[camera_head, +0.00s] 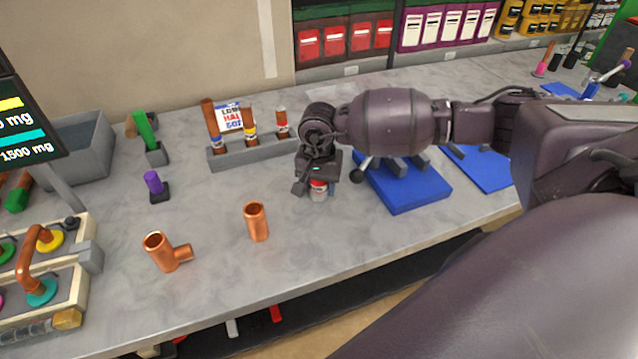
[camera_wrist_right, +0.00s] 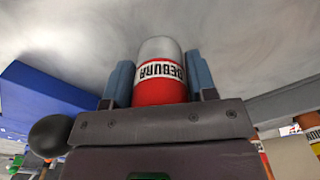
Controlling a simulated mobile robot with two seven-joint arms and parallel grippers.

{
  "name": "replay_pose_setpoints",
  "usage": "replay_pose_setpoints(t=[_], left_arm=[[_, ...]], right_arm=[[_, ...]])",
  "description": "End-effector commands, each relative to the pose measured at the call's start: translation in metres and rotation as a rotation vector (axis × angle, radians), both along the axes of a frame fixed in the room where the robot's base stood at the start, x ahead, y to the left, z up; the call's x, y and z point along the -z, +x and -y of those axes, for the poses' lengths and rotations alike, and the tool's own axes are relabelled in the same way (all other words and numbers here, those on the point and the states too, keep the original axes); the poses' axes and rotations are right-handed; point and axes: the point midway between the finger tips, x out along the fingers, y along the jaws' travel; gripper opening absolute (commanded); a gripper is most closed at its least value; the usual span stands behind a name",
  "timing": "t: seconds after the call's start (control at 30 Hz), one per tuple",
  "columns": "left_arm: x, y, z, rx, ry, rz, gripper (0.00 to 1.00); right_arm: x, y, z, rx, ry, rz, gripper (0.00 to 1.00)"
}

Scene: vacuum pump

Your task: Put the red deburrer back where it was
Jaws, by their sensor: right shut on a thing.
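The red deburrer (camera_wrist_right: 160,92) is a short cylinder with a silver-grey end and a white band reading "DEBURR". My right gripper (camera_wrist_right: 160,80) is shut on it, one blue-grey finger on each side. In the head view, the deburrer (camera_head: 318,191) shows just below my right gripper (camera_head: 317,178), close over the counter. I cannot tell whether it touches the counter. A grey rack (camera_head: 230,158) stands left of and behind the gripper, holding several upright tools and a lettered sign (camera_head: 229,118). My left gripper is not in view.
A blue block (camera_head: 415,193) stands just right of the gripper. A copper tee (camera_head: 165,252) and a copper coupling (camera_head: 256,222) stand on the counter (camera_head: 205,205) at front left. A purple-topped piece (camera_head: 154,184) stands farther left. Counter between the rack and coupling is clear.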

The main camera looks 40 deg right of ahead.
Motion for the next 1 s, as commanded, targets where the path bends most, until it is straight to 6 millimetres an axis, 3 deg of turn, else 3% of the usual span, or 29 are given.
replay_pose_setpoints(t=[0.23,0.27,0.43,0.77,1.0], left_arm=[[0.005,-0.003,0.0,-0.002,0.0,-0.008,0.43],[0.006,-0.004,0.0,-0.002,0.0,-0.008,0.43],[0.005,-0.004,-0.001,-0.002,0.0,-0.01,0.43],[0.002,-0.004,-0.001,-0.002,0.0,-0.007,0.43],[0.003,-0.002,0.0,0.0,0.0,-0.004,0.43]], right_arm=[[0.003,0.0,0.0,0.0,0.0,0.0,0.25],[0.003,0.0,0.0,0.0,0.0,0.0,0.53],[0.002,0.0,0.0,0.0,0.0,0.0,0.77],[-0.001,0.0,0.0,0.0,0.0,0.0,0.77],[-0.031,0.001,0.0,-0.002,-0.001,0.004,0.77]])
